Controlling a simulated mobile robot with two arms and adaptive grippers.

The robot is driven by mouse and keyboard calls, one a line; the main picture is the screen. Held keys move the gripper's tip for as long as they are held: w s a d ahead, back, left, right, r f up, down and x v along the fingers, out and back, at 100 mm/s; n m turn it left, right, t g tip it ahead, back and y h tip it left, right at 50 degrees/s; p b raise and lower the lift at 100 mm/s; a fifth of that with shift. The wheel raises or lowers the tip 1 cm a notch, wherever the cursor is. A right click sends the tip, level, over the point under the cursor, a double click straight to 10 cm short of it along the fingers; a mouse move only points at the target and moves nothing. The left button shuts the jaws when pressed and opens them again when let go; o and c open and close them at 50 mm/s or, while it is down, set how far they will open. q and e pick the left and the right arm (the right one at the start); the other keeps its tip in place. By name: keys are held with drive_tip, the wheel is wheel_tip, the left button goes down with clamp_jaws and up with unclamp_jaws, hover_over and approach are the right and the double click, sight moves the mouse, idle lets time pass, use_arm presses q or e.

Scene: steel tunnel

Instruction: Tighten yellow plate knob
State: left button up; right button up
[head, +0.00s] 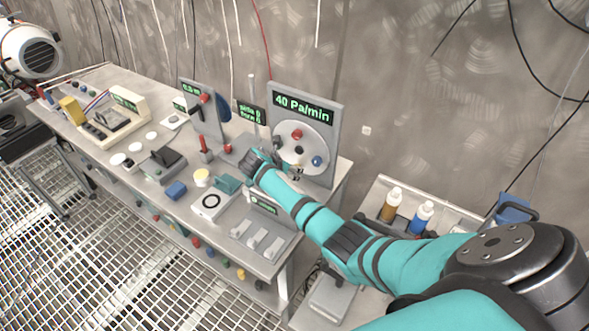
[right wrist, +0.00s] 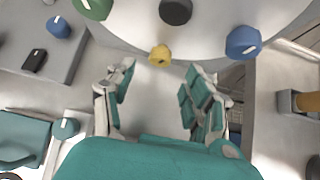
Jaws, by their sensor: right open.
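The yellow knob (right wrist: 160,55) sits on the rim of a round pale plate (right wrist: 135,28), in the right wrist view. In the head view the plate (head: 311,146) is on an upright grey panel under a "40 Pa/min" display; I cannot make out the yellow knob there. My right gripper (right wrist: 161,82) is open and empty. Its two fingers point at the plate, with the yellow knob ahead of the gap between them, apart from both. In the head view the right gripper (head: 290,173) is in front of the plate's lower part. My left gripper is not in view.
The plate also carries a blue knob (right wrist: 243,41), a green knob (right wrist: 92,8), a black centre (right wrist: 176,10) and a red knob (head: 297,134). The bench (head: 150,188) is crowded with devices left of my arm. Bottles (head: 391,204) stand on a side table to the right.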

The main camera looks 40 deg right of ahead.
drive_tip(key=x, duration=0.4)
drive_tip(key=shift+b, duration=0.35)
drive_tip(key=shift+w+d+f, duration=0.2)
drive_tip(key=shift+d+f, duration=0.25)
drive_tip(key=shift+f, duration=0.05)
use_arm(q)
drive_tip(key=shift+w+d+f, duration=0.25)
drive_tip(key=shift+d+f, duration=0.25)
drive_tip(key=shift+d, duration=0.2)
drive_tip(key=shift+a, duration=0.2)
use_arm(e)
drive_tip(key=shift+c, duration=0.2)
